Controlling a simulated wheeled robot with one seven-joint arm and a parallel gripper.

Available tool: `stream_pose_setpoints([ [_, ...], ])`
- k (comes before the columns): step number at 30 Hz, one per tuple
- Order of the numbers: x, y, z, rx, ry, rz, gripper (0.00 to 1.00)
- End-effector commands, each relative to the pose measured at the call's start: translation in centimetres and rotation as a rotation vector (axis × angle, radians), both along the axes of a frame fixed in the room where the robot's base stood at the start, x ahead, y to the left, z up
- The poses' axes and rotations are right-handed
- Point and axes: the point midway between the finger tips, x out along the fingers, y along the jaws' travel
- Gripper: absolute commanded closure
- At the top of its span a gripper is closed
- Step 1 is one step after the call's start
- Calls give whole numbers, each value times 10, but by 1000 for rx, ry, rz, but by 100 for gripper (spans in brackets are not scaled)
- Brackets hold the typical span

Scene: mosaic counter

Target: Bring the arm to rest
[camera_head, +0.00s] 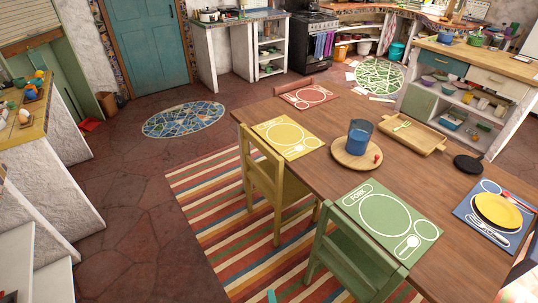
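My gripper and arm do not show clearly in the head view, so I cannot see how the arm is posed. A small teal piece (271,296) pokes in at the bottom edge, and I cannot tell what it is. The wooden table (330,115) stands at the right, with free air above it. On it are a blue pitcher (359,137) on a round wooden board (345,158), a wooden tray (420,135) and a yellow plate (497,211) on a blue placemat (465,212).
A yellow chair (262,180) and a green chair (350,250) stand at the table's near side on a striped rug (205,190). White counters (50,185) line the left. A shelf unit (470,95) stands at the back right. The floor (120,215) between is open.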

Motion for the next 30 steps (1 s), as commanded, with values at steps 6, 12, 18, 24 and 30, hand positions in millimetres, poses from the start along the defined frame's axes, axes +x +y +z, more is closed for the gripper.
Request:
stream_pose_setpoints([
  [6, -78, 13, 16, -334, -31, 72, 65],
  [12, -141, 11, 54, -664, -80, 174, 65],
  [18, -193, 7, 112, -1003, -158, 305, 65],
  [24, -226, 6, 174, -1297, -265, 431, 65],
  [30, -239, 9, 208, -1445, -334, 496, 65],
])
